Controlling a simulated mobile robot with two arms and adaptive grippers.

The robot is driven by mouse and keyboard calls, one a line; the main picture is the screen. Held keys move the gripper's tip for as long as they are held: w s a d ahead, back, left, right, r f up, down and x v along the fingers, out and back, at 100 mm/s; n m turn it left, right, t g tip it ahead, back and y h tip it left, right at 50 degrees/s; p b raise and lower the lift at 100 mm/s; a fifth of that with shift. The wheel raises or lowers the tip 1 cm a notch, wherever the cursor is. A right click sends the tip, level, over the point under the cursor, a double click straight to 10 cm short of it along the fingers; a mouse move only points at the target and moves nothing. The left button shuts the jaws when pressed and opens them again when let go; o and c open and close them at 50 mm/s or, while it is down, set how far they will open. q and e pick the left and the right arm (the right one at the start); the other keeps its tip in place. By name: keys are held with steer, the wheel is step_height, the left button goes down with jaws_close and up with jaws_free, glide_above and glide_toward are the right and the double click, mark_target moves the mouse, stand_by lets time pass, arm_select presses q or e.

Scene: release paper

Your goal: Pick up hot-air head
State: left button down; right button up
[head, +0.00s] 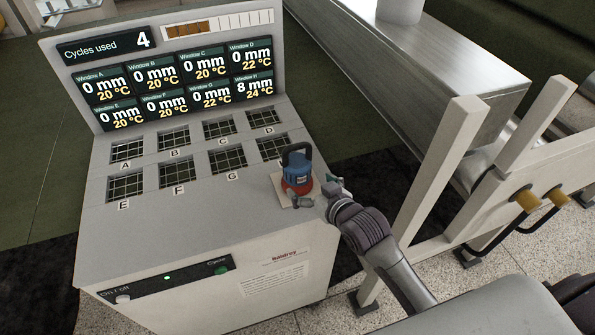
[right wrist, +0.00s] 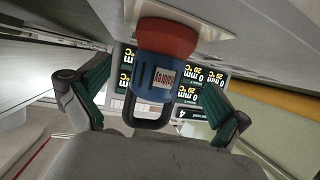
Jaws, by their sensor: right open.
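The hot-air head (head: 297,172) is a blue body with a red base and a black loop handle. It stands upright on a pale square plate (head: 283,199) at the right side of the machine top, partly covering window H. My right gripper (head: 319,193) is open beside it, on its near right side. In the right wrist view the hot-air head (right wrist: 158,78) appears upside down between the two spread fingers, with visible gaps on both sides. My left gripper is not in view.
The machine top (head: 105,228) has two rows of gridded windows. Its display (head: 170,72) reads 4 cycles used and 8 mm, 24 °C for window H. A metal beam (head: 440,75) and white frame posts (head: 425,180) stand close on the right.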

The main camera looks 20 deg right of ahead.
mark_target(297, 171)
steer(key=shift+x, duration=0.75)
steer(key=shift+w+a+r, duration=0.1)
steer(key=shift+w+a, duration=0.05)
steer(key=shift+w, duration=0.15)
steer(key=x, duration=0.2)
steer(key=p+x, duration=0.1)
steer(key=x, duration=0.1)
steer(key=shift+w+a+p, duration=0.15)
steer(key=shift+w+p, duration=0.15)
steer(key=shift+w, duration=0.1)
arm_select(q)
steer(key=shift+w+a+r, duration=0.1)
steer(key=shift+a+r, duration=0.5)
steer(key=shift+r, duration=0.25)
arm_select(e)
steer(key=shift+s, duration=0.1)
steer(key=c, duration=1.8)
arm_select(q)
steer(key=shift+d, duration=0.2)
arm_select(e)
steer(key=shift+r, duration=0.25)
steer(key=shift+c, duration=0.3)
